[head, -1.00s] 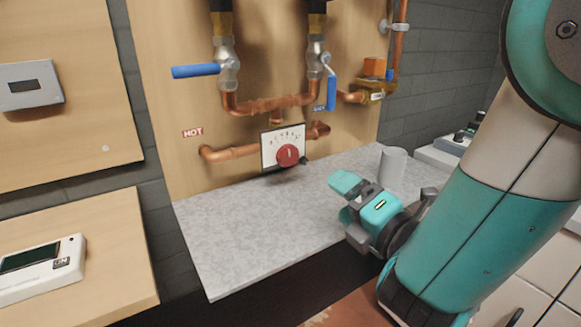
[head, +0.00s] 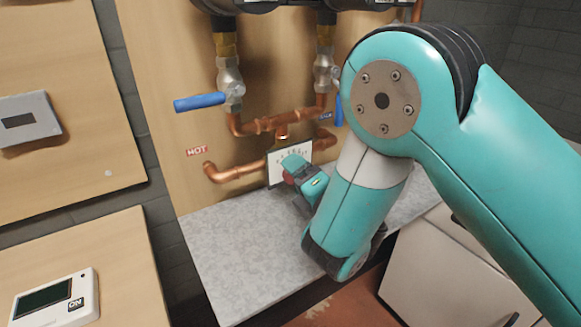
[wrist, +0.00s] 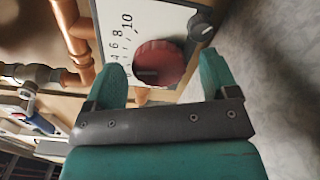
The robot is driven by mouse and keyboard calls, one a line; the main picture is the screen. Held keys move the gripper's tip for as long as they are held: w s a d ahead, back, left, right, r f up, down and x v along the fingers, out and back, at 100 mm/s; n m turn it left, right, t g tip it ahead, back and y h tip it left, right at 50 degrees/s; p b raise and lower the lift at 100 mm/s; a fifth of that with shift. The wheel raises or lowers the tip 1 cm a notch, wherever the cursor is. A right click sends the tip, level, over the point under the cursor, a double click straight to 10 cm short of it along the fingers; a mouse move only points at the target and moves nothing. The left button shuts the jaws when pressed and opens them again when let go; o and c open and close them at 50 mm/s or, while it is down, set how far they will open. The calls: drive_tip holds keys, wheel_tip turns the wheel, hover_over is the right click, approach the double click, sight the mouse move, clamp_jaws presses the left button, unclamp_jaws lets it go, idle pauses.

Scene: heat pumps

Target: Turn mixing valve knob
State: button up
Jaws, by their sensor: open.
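The mixing valve knob (wrist: 160,62) is round and red, on a white dial plate (wrist: 140,20) with printed numbers. In the wrist view my gripper (wrist: 162,75) is open, with one teal finger on each side of the knob. The knob shows between the fingertips; I cannot tell whether either finger touches it. In the head view my gripper (head: 296,171) is in front of the dial plate (head: 278,160) and hides most of the knob.
A small black knob (wrist: 202,32) sits at the plate's corner, close to one finger. Copper pipes (head: 235,172) run beside and above the plate. A blue valve lever (head: 200,102) is higher up. The grey countertop (head: 225,255) is clear below.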

drive_tip(key=shift+a, duration=0.1)
drive_tip(key=c, duration=0.9)
drive_tip(key=shift+c, duration=0.2)
